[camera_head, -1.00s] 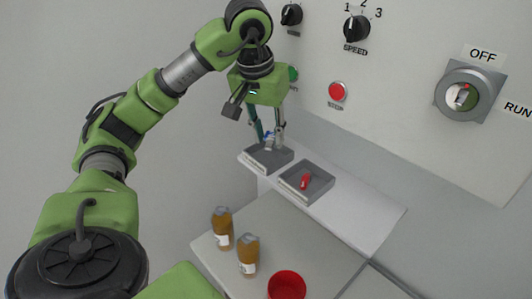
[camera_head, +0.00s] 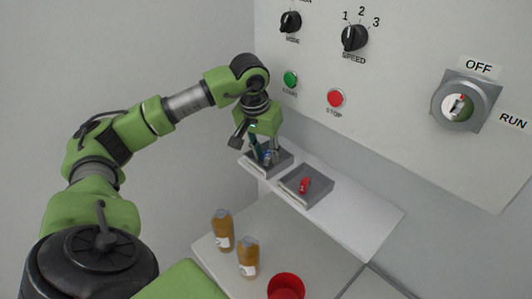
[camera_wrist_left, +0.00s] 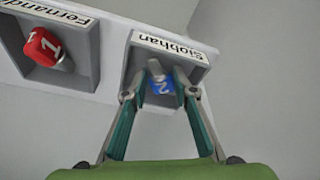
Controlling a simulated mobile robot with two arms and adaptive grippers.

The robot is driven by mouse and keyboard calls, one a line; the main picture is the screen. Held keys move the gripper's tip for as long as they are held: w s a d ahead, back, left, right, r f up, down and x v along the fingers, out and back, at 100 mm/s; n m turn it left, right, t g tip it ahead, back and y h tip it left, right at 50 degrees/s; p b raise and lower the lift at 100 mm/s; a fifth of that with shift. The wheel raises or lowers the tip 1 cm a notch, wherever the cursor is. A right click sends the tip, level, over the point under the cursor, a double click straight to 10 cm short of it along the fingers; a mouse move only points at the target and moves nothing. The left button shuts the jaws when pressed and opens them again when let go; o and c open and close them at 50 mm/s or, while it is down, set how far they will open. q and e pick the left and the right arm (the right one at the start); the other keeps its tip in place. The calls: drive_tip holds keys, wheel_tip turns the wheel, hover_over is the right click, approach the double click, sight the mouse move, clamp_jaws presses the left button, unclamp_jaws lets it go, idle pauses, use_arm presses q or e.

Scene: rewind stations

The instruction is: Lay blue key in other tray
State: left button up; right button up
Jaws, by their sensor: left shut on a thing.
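The blue key (camera_wrist_left: 162,86), marked 2 with a grey metal end, is between the fingertips of my left gripper (camera_wrist_left: 160,94). My left gripper (camera_head: 265,158) is shut on it, down at the left tray. This grey tray (camera_wrist_left: 199,75) is labelled Siobhan and frames the key in the wrist view; it also shows in the head view (camera_head: 285,161). I cannot tell whether the key touches the tray floor. The other tray (camera_head: 321,193), labelled Fernand as far as it shows, holds a red key (camera_head: 305,185) marked 1. My right gripper is not in view.
Both trays sit on a white shelf (camera_head: 360,220) below a control panel with a green button (camera_head: 290,79), a red stop button (camera_head: 336,98) and a key switch (camera_head: 459,105). Two amber bottles (camera_head: 222,231) and a red cup (camera_head: 286,286) stand on a lower surface.

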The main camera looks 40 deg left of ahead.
use_arm(q)
drive_tip(key=shift+f, duration=0.1)
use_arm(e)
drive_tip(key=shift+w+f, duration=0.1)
use_arm(q)
drive_tip(key=shift+f, duration=0.15)
drive_tip(key=o, duration=0.8)
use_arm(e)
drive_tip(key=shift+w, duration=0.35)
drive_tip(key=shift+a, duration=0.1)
